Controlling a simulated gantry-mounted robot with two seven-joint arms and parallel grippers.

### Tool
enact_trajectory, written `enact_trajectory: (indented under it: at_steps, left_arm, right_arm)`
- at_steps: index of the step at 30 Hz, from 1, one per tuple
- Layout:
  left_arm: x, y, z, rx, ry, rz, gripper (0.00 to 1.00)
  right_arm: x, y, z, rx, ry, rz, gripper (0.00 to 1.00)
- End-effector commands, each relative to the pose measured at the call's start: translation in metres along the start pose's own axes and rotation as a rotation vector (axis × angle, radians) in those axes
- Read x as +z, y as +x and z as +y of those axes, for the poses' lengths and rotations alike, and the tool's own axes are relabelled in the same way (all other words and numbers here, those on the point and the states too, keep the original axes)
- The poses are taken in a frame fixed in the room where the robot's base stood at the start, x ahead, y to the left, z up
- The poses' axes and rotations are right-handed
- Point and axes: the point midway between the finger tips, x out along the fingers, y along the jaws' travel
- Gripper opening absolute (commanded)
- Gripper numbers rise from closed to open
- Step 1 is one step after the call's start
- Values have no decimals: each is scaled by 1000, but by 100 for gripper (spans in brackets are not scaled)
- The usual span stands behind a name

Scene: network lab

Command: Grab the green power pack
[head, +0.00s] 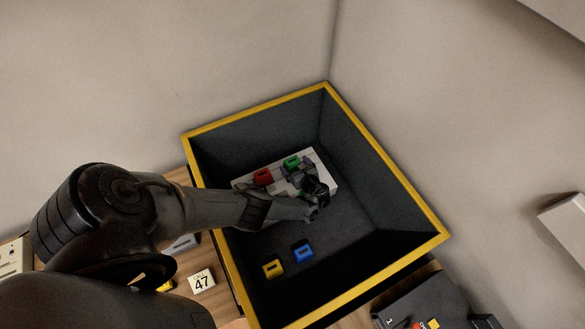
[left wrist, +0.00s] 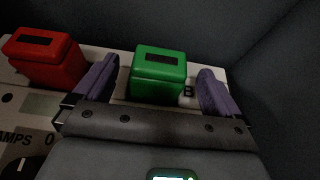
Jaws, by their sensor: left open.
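The green power pack (head: 291,162) sits on a white panel inside the yellow-rimmed dark bin. In the left wrist view the green power pack (left wrist: 158,74) stands between the two purple fingertips of my left gripper (left wrist: 156,90). The fingers are open, with a gap on each side of the pack, wider on the right. In the head view my left gripper (head: 300,174) is over the panel, just in front of the pack and partly covering the panel. My right gripper is not in view.
A red pack (head: 263,177) stands left of the green one, close to the left finger in the wrist view. A yellow pack (head: 273,268) and a blue pack (head: 304,252) lie on the bin floor. The bin's walls (head: 391,190) surround the arm. A card reading 47 (head: 202,282) lies outside.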

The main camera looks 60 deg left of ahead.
Motion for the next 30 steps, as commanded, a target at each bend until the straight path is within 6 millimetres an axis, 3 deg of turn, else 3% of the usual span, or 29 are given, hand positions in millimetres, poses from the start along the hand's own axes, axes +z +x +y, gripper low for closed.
enact_trajectory:
  at_steps: [9, 19, 30]
  left_arm:
    - [-6, 40, 2, 2, 0, -1, 98]
    - [-3, 46, 1, 1, 0, 0, 98]
    - [-3, 46, 1, 1, 0, 0, 41]
  right_arm:
    - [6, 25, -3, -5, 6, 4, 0]
    - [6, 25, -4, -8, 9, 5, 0]
    - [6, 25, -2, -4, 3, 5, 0]
